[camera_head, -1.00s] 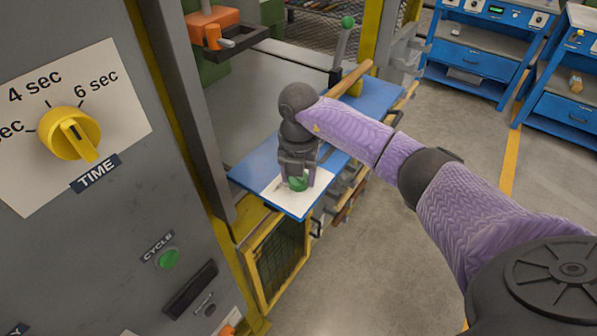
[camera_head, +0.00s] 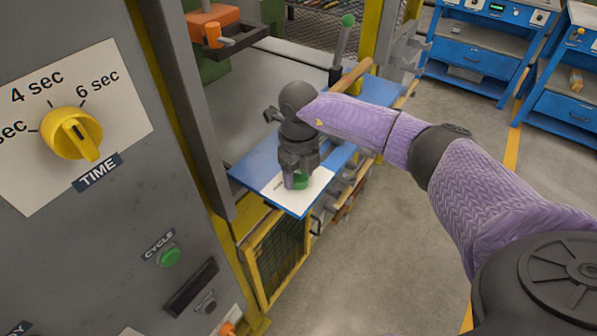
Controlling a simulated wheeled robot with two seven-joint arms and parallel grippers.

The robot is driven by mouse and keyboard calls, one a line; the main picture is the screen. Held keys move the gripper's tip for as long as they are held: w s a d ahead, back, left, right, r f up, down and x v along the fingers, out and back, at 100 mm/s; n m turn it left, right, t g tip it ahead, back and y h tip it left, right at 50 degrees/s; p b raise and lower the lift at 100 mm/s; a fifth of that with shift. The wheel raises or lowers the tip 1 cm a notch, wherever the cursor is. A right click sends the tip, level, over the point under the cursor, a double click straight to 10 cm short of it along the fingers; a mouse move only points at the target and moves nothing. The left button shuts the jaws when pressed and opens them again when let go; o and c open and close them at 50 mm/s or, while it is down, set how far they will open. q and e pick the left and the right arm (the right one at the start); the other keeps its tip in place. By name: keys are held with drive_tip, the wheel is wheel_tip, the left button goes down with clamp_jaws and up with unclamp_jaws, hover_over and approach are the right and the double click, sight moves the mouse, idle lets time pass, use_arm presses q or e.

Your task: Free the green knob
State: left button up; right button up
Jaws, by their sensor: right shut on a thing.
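The green knob (camera_head: 301,181) sits at the white patch (camera_head: 314,190) on the near end of the blue panel (camera_head: 255,167). My right gripper (camera_head: 296,183) points down over it and is shut on it. The fingers hide part of the knob, and its base cannot be made out. My left gripper is not in view.
A grey control panel with a yellow TIME dial (camera_head: 72,133) and a green CYCLE button (camera_head: 170,257) stands at left. A green-balled lever (camera_head: 345,38) and a wooden handle (camera_head: 352,75) are behind my gripper. Open floor (camera_head: 370,250) lies at right.

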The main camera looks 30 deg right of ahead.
sight(299, 172)
drive_tip(key=shift+n, duration=1.9)
drive_tip(key=o, duration=1.3)
wheel_tip(299, 172, up, 10)
drive_tip(key=shift+p, duration=0.85)
